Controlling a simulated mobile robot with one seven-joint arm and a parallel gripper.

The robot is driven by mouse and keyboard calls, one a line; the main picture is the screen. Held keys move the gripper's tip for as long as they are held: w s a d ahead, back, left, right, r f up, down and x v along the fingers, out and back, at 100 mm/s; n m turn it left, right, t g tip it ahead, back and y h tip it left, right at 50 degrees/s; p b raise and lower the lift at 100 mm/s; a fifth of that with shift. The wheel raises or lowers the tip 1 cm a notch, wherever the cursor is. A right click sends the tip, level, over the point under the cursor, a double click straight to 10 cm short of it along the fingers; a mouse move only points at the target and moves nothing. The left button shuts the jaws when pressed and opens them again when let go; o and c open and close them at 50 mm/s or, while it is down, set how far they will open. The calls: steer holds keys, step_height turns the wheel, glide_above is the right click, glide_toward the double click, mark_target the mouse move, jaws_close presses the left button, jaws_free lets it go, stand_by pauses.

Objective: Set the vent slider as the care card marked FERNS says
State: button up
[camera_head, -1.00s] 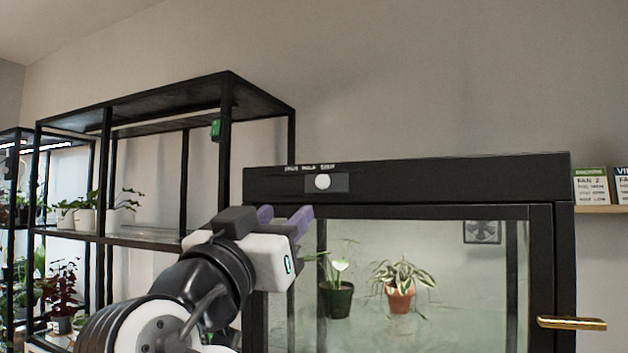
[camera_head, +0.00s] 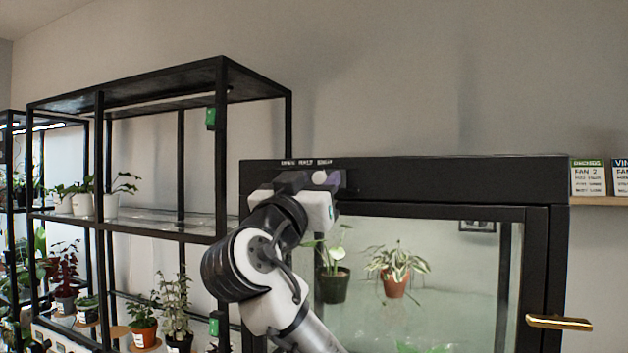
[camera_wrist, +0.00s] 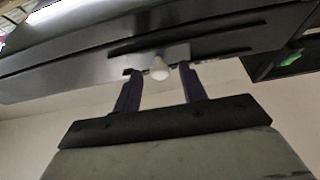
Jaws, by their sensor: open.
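The vent slider's round white knob (camera_head: 319,177) sits on the black top beam of the glass cabinet (camera_head: 450,178). Three small white words stand above it, too small to read surely; I cannot tell which one the knob marks. My gripper (camera_head: 308,181) is open at the beam, its dark purple fingers around the knob. In the wrist view the knob (camera_wrist: 159,70) shows between the two fingertips of my gripper (camera_wrist: 161,78), with gaps on both sides. Care cards stand at the right edge, one green-headed, seemingly ORCHIDS (camera_head: 588,178); no card marked FERNS can be read.
The cabinet door has a brass handle (camera_head: 559,322). Potted plants (camera_head: 396,270) stand behind its glass. A black shelf rack (camera_head: 222,150) with plants stands left of my arm. The cards stand on a wooden ledge (camera_head: 600,201). The wall above the cabinet is clear.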

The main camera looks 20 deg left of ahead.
jaws_close()
steer(key=a, duration=0.3)
steer(key=shift+a, duration=0.3)
jaws_free()
steer(key=b+v, duration=0.5)
steer(key=v, duration=0.8)
steer(key=shift+s+f+b, duration=0.2)
steer(key=shift+s+b, duration=0.15)
steer(key=shift+b, duration=0.05)
